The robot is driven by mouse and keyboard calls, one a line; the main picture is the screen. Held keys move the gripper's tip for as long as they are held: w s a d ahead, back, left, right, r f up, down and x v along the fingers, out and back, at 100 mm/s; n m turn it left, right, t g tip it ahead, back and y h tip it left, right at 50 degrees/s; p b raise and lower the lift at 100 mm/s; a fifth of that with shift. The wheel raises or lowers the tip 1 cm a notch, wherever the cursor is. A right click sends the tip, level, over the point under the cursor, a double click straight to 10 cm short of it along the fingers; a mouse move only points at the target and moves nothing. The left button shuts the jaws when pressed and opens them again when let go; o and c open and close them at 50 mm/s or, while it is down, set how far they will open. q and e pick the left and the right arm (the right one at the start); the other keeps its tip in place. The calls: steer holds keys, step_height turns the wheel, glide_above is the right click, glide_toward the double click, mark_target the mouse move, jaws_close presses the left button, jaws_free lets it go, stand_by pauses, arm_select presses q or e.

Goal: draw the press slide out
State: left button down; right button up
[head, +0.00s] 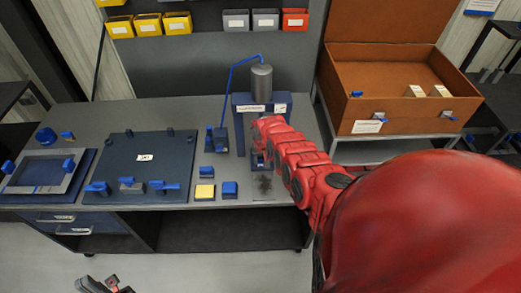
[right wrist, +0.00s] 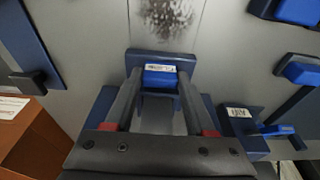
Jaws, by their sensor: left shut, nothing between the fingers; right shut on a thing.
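The press (head: 262,84) stands at the back right of the bench, a blue frame with a grey cylinder on top. Its slide (right wrist: 160,56) shows in the right wrist view as a blue plate with a white label and a blue handle (right wrist: 160,78). My right gripper (right wrist: 160,90) is shut on this handle, one finger on each side. In the head view my red right arm covers most of the slide and the gripper. My left gripper (head: 106,285) is shut and empty at the bottom left, away from the bench.
A dark speckled patch (head: 265,186) lies on the bench in front of the press. Left of it are a yellow-topped block (head: 204,192), a blue block (head: 230,190) and a dark plate (head: 140,165) with blue clamps. An open brown case (head: 380,110) stands at the right.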

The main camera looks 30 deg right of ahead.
steer(key=shift+s+a+r+p, duration=0.2)
steer(key=shift+s+p, duration=0.1)
steer(key=shift+p, duration=0.6)
steer(key=shift+s+a+p, duration=0.4)
steer(key=shift+s+p, duration=0.35)
steer(key=shift+p, duration=0.5)
steer(key=shift+s+a+f, duration=0.1)
steer(key=shift+s+f, duration=0.1)
steer(key=shift+s, duration=0.15)
steer(key=shift+s+a+p, duration=0.35)
steer(key=shift+s, duration=0.05)
steer(key=shift+w, duration=0.1)
